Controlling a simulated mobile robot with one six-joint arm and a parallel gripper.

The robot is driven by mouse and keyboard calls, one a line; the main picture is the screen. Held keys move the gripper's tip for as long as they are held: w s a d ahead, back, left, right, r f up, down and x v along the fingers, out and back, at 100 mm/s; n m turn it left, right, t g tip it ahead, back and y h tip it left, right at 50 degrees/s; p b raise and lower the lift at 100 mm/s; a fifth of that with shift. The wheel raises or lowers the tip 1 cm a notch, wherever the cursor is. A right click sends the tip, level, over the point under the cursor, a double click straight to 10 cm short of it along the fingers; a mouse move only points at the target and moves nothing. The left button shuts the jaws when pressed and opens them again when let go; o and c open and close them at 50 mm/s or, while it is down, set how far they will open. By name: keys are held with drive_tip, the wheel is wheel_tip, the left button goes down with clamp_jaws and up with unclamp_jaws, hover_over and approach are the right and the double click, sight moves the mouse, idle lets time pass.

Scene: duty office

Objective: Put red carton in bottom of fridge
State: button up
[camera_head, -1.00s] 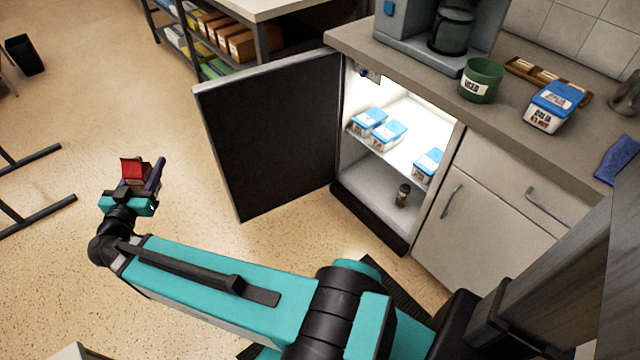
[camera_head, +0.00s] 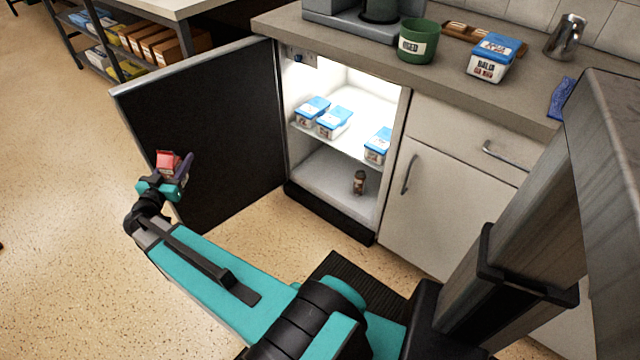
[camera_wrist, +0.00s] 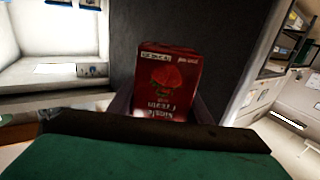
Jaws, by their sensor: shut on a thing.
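My gripper (camera_head: 174,172) is shut on the red carton (camera_head: 167,160), held up in the air at the left of the head view, in front of the open fridge door (camera_head: 205,130). The carton also shows in the wrist view (camera_wrist: 168,80), with its printed front facing the camera. The fridge (camera_head: 345,80) is lit and open, to the right of my gripper. Its bottom (camera_head: 335,190) holds one small dark bottle (camera_head: 359,182). The shelf above (camera_head: 318,142) holds three white tubs with blue lids (camera_head: 334,122).
The open door stands out to the left of the fridge. The counter (camera_head: 440,75) above bears a green pot (camera_head: 417,40), a blue-lidded tub (camera_head: 495,57), a metal jug (camera_head: 565,37) and a blue cloth (camera_head: 562,97). The fridge floor left of the bottle is clear.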

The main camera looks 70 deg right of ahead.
drive_tip(key=s+d+f+m+g+b, duration=0.2)
drive_tip(key=s+d+f+b, duration=0.3)
drive_tip(key=s+d+f, duration=0.5)
drive_tip(key=s+d+f+m+g+b, duration=0.1)
drive_tip(key=s+d+f+g+b, duration=0.25)
drive_tip(key=d+f, duration=0.75)
drive_tip(key=s+d+f+m+g+b, duration=0.1)
drive_tip(key=s+d+f+g+b, duration=0.1)
drive_tip(key=s+d+f+b, duration=0.2)
drive_tip(key=s+d+f+m+g+b, duration=0.1)
drive_tip(key=s+d+f+b, duration=0.3)
drive_tip(key=s+d+f, duration=0.6)
drive_tip(key=s+d, duration=0.6)
drive_tip(key=shift+s+m+g, duration=0.3)
drive_tip(key=shift+m+g, duration=0.05)
drive_tip(key=shift+m, duration=0.05)
drive_tip(key=d+b, duration=0.1)
drive_tip(key=d, duration=0.3)
drive_tip(key=w+d+f+b, duration=0.1)
drive_tip(key=d, duration=0.4)
drive_tip(key=w+d+b, duration=0.1)
drive_tip(key=d, duration=0.4)
drive_tip(key=shift+d+f+b, duration=0.2)
drive_tip(key=shift+d+b, duration=0.05)
drive_tip(key=shift+b, duration=0.15)
drive_tip(key=shift+w+d+f, duration=0.1)
drive_tip(key=shift+d, duration=0.5)
drive_tip(key=shift+f+b, duration=1)
drive_tip(key=shift+f, duration=0.7)
